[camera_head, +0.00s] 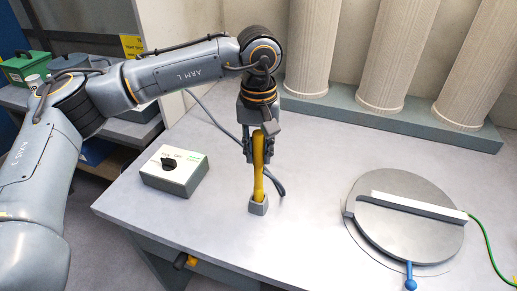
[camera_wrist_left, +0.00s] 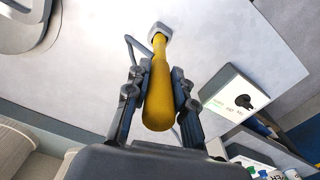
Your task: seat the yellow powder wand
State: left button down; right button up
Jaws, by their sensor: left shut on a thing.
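The yellow powder wand (camera_head: 258,182) stands nearly upright over the table. My left gripper (camera_head: 257,155) is shut on it from above, with one finger on each side. The wand's lower end meets a small grey block (camera_head: 258,207) on the table; I cannot tell how deep it goes in. In the left wrist view, the wand (camera_wrist_left: 158,92) lies between the two fingers of my left gripper (camera_wrist_left: 157,84), and its far end meets the grey block (camera_wrist_left: 160,31). My right gripper is not in view.
A control box (camera_head: 174,171) with a black knob stands left of the wand. A round grey plate (camera_head: 408,235) with a light bar and blue-knobbed handle lies at right. A dark hose (camera_head: 278,186) runs behind the wand. Pale columns (camera_head: 391,55) stand at the back.

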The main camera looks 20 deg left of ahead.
aim_at(259, 161)
pick_arm(q)
jog(key=shift+f+b, duration=1.1)
jog(key=shift+f, duration=0.45)
jog(key=c, duration=1.1)
grip_release()
jog(key=shift+o, duration=0.2)
notch_tip(259, 161, up, 12)
